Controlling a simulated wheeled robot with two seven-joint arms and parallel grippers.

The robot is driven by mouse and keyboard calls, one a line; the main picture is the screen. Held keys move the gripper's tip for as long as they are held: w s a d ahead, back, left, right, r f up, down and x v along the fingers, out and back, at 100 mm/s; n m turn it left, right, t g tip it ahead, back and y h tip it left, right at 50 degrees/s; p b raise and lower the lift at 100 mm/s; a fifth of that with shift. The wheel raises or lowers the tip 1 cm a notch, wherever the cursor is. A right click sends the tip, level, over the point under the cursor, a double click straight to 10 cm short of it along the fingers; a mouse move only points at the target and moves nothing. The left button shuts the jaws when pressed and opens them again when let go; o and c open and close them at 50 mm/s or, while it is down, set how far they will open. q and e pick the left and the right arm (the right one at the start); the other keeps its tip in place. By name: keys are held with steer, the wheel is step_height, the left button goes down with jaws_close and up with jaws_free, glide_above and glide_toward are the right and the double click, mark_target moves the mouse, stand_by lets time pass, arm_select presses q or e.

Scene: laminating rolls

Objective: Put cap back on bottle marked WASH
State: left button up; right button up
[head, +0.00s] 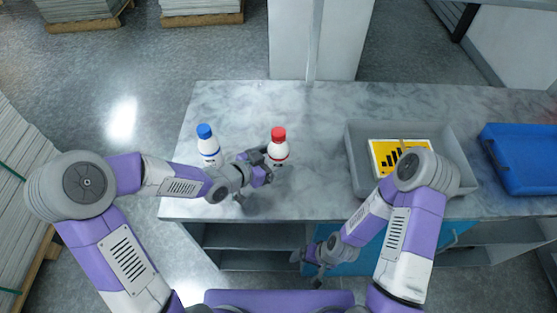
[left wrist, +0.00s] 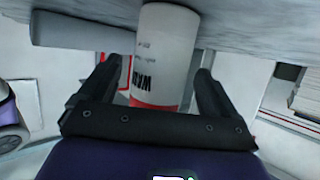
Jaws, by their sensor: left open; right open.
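A white bottle with a red cap (head: 279,140) stands upright on the marble counter. In the left wrist view, the white bottle (left wrist: 165,52) has a red band and partly visible dark lettering that seems to start with WA. My left gripper (head: 266,164) is open at this bottle, with its fingers (left wrist: 152,75) on either side and gaps visible. A second white bottle with a blue cap (head: 206,138) stands to the left; its label is too small to read. My right gripper (head: 312,262) is open and empty, low in front of the counter. No loose cap is visible.
The marble counter (head: 320,195) is clear between the red-capped bottle and the grey bin (head: 357,160). A blue tray (head: 525,160) is at the far right. Open shelves (head: 250,240) lie below the counter.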

mark_target(273, 137)
arm_select(q)
steer(key=shift+x, duration=1.2)
steer(key=shift+r, duration=0.1)
steer(key=c, duration=1.4)
step_height(273, 137, up, 10)
steer(key=p, duration=0.3)
steer(key=shift+p, duration=0.35)
